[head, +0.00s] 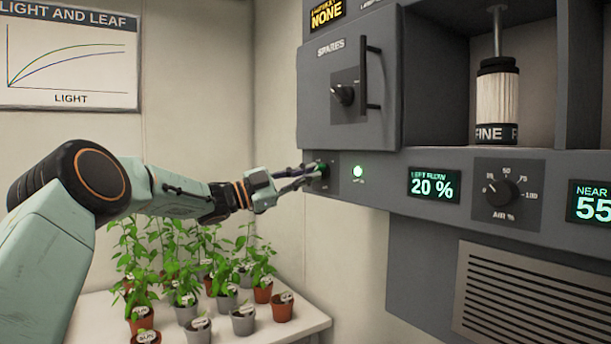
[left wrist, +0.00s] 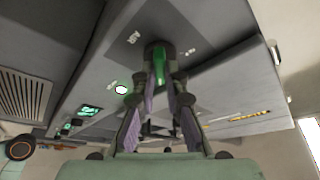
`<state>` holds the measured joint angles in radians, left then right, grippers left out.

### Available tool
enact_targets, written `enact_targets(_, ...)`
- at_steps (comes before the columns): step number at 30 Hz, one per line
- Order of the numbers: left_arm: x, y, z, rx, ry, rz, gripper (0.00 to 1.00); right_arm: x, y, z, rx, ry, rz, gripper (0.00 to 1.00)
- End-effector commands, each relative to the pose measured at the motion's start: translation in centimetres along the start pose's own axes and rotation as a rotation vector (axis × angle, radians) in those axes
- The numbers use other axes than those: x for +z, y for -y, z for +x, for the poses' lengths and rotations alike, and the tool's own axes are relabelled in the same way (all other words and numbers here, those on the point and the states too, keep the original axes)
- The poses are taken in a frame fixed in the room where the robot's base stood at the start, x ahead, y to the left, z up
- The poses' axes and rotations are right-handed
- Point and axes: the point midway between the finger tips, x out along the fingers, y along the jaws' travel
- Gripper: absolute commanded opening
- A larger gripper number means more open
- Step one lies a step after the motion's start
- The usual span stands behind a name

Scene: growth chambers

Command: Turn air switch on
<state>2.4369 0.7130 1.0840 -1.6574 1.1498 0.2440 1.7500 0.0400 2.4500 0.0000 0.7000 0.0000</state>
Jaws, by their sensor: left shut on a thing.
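The air switch (head: 323,168) is a small dark knob at the left end of the grey control panel. In the left wrist view, the knob (left wrist: 159,63) shows a bright green stripe and sits between my fingertips. My left gripper (head: 309,173) reaches in from the left and is shut on this knob; its fingers (left wrist: 163,84) hide part of it. A round lamp (head: 358,171) right of the switch glows green, and it also shows in the left wrist view (left wrist: 122,90). My right gripper is not in view.
Right of the lamp are a display reading 20 % (head: 434,186) and an AIR % dial (head: 502,191). The SPARES door (head: 330,118) with its handle (head: 371,75) is just above. Potted plants (head: 243,319) stand on a white table (head: 305,328) below my arm.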

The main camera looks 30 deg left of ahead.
Motion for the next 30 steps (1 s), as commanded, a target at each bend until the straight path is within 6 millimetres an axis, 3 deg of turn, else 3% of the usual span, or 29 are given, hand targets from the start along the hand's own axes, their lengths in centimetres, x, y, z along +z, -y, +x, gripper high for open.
enact_targets(3, -0.4, 0.5, 0.1, -0.009, -0.004, 0.008, 0.0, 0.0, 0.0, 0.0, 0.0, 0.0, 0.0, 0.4)
enact_targets(4, -0.4, 0.5, 0.1, -0.009, -0.004, 0.008, 0.13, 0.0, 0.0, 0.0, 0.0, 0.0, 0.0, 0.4)
enact_targets(12, -0.2, 0.3, 0.1, -0.006, -0.002, 0.003, 0.34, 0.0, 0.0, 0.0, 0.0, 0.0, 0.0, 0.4)
enact_targets(23, -0.1, 0.2, -0.7, -0.006, 0.0, -0.001, 0.34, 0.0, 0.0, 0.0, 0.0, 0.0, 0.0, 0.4)
enact_targets(30, -0.1, 0.4, -4.8, -0.011, -0.002, -0.001, 0.34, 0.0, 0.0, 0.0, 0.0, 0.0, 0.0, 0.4)
